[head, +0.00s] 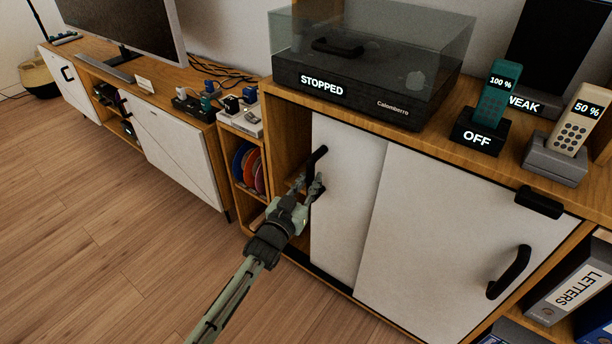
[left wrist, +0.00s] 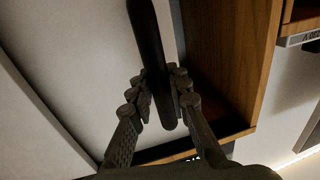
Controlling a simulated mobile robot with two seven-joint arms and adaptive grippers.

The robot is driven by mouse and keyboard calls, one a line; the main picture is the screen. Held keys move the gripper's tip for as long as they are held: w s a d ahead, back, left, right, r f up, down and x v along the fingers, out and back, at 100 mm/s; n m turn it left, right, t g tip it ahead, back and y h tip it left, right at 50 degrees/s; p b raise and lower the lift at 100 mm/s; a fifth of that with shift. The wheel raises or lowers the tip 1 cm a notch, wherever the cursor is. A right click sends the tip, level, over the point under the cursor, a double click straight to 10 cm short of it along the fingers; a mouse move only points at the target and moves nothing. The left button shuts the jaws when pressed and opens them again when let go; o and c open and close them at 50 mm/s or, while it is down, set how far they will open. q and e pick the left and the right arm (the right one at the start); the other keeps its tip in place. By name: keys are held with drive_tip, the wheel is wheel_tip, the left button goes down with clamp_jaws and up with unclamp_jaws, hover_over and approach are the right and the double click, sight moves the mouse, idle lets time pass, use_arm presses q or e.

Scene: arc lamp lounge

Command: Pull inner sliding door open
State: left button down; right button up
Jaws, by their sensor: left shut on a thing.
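The inner sliding door (head: 345,205) is a white panel in the wooden cabinet, set behind the white outer door (head: 455,245). Its black bar handle (head: 317,160) is near its left edge. My left gripper (head: 312,187) is at the lower part of this handle. In the left wrist view the handle (left wrist: 150,45) runs between the fingers of my left gripper (left wrist: 162,108), which are shut on it. A dark gap shows between the inner door's left edge and the cabinet's left side wall (head: 290,140). My right gripper is not in view.
The outer door has its own black handle (head: 508,272) at right. A turntable (head: 370,70) under a clear cover and two phones, one teal (head: 492,95), one beige (head: 572,125), stand on top. Open wooden floor (head: 110,230) lies at left.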

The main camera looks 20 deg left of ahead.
use_arm(q)
drive_tip(key=s+d, duration=0.2)
drive_tip(key=d, duration=0.5)
drive_tip(key=shift+s+p, duration=0.35)
drive_tip(key=shift+p, duration=0.05)
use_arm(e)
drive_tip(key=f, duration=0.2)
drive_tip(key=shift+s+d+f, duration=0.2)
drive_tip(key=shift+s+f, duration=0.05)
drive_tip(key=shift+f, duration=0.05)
use_arm(q)
drive_tip(key=shift+d, duration=0.1)
drive_tip(key=c, duration=1.4)
unclamp_jaws()
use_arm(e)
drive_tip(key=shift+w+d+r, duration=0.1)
use_arm(q)
drive_tip(key=s, duration=0.5)
drive_tip(key=s+a, duration=0.1)
drive_tip(key=s, duration=0.1)
drive_tip(key=shift+s, duration=0.2)
drive_tip(key=shift+a, duration=0.1)
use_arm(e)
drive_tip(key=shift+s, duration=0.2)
